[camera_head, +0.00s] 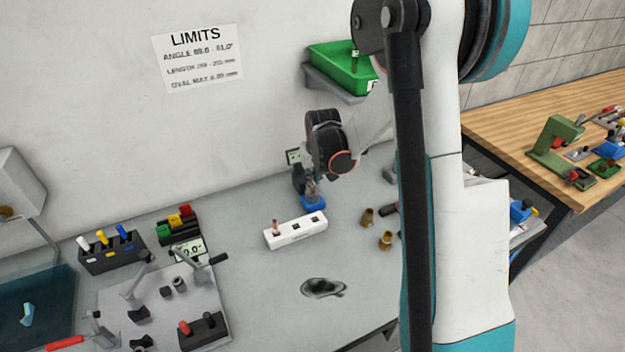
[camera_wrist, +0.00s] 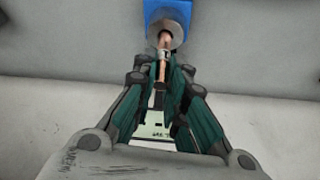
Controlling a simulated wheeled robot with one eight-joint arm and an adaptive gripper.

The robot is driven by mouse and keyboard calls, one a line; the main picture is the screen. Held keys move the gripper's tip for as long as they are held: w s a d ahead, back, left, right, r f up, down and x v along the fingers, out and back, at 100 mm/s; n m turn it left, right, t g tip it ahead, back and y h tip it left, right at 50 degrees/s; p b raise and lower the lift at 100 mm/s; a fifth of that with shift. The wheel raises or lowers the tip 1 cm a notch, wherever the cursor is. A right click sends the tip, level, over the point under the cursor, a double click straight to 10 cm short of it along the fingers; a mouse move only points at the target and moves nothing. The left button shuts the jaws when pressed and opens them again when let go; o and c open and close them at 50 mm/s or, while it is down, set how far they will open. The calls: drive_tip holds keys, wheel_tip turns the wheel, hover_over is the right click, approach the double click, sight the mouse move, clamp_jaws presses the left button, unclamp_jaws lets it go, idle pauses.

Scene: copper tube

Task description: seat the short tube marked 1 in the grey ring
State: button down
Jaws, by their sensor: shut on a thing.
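My gripper (camera_wrist: 159,75) is shut on a short copper tube (camera_wrist: 162,66), held between its dark green finger pads in the wrist view. A light band shows around the tube; no number on it can be read. The tube's far end overlaps the grey ring (camera_wrist: 179,37), which sits on a blue block (camera_wrist: 168,10). I cannot tell whether the end is inside the ring or just in front of it. In the head view my gripper (camera_head: 309,186) is just above the blue block (camera_head: 313,203), and it hides most of the ring.
A white block (camera_head: 296,234) with several slots stands in front, with a copper tube (camera_head: 275,227) upright in its left slot. Brass fittings (camera_head: 385,240) stand to the right. A small display (camera_head: 293,156) is behind my gripper.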

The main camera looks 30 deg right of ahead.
drive_tip(key=shift+f, duration=0.85)
drive_tip(key=shift+f+b, duration=0.25)
drive_tip(key=shift+b, duration=0.05)
drive_tip(key=c, duration=1.6)
unclamp_jaws()
drive_tip(key=shift+r, duration=0.1)
drive_tip(key=shift+c, duration=0.2)
drive_tip(key=shift+s+r+p, duration=0.1)
drive_tip(key=shift+r+p, duration=0.2)
drive_tip(key=shift+r, duration=0.2)
drive_tip(key=p+v, duration=0.2)
drive_tip(key=v, duration=0.9)
drive_tip(key=shift+r, duration=0.15)
drive_tip(key=shift+s+a, duration=0.1)
